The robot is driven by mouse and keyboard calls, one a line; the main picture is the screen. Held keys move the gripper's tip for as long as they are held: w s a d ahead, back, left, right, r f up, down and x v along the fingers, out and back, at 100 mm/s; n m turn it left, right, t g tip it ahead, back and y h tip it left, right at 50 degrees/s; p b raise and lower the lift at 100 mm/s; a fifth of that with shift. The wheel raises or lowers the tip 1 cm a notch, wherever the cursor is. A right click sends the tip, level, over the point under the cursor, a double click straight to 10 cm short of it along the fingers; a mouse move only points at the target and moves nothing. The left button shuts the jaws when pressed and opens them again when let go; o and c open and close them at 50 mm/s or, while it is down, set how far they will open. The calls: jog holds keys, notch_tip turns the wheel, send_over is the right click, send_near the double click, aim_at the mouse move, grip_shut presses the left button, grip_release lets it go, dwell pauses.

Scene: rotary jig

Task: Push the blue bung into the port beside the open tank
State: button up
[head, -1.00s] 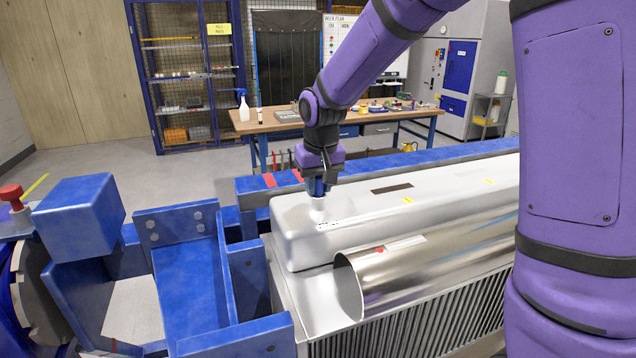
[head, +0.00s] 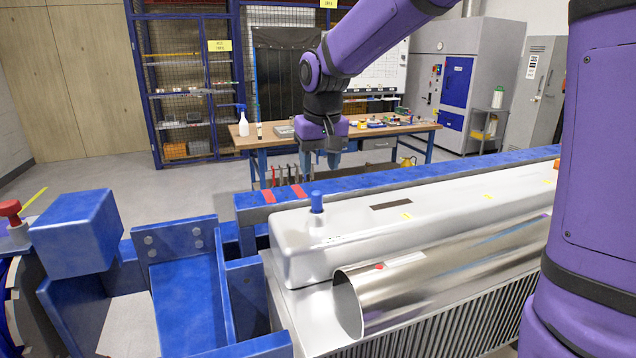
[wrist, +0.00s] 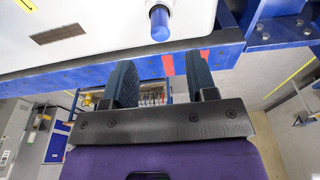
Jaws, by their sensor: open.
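The blue bung (head: 316,202) stands upright in the pale collar of a port (head: 317,222) on top of the silver tank housing (head: 400,215), near its left end. Its blue head and upper part show above the collar; how deep it sits is hidden. It also shows in the wrist view (wrist: 160,24), beyond my fingertips. My gripper (head: 320,162) is open and empty, above and behind the bung in the head view, clear of it. In the wrist view my two dark fingers (wrist: 161,72) are apart with nothing between them.
A shiny open-ended cylinder (head: 440,285) lies along the front of the housing. A blue beam with red stripes (head: 400,183) runs behind it. Blue jig blocks (head: 75,232) stand at the left. A workbench (head: 350,132) is farther back.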

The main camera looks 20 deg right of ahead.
jog(key=shift+s+r, duration=0.15)
jog(key=shift+r, duration=0.55)
jog(key=shift+s+r, duration=0.15)
jog(key=shift+r, duration=0.5)
jog(key=s+d+t, duration=0.1)
jog(key=s+d, duration=0.2)
jog(key=s, duration=1)
jog(key=s+d+t, duration=0.2)
jog(key=s+d, duration=0.2)
jog(key=s, duration=1)
jog(key=shift+s+r+t, duration=0.2)
jog(key=shift+t, duration=0.1)
